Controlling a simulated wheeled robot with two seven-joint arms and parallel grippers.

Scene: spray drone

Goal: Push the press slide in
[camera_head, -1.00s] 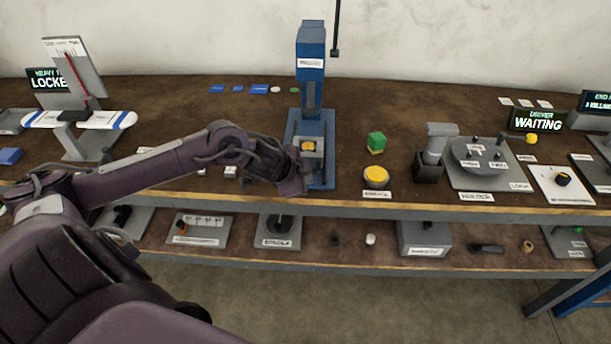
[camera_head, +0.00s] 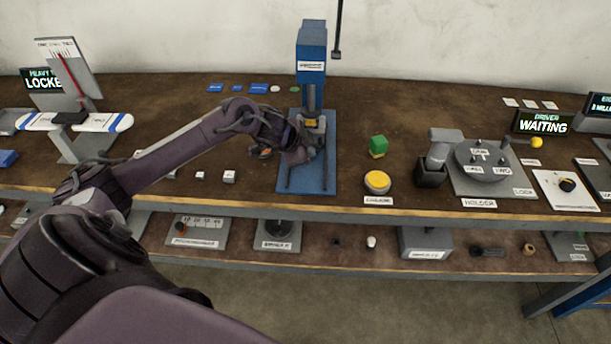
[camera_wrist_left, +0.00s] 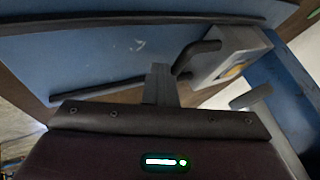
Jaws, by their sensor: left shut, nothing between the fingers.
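The blue press (camera_head: 311,48) stands upright on a blue base plate (camera_head: 308,183) with two dark rails. Its slide, a grey block (camera_head: 314,129) with a yellow part on top, sits at the back of the rails, close under the ram. The block (camera_wrist_left: 225,50) also shows in the wrist view, with a dark bent handle (camera_wrist_left: 196,56) on its near side. My left gripper (camera_head: 300,156) is shut and empty, just in front of the slide. Its closed fingertips (camera_wrist_left: 160,82) show beside the handle; I cannot tell whether they touch it. My right gripper is out of view.
Several small blue and white pieces lie behind on the left. The base plate's front part is clear. A lower shelf holds other fixtures.

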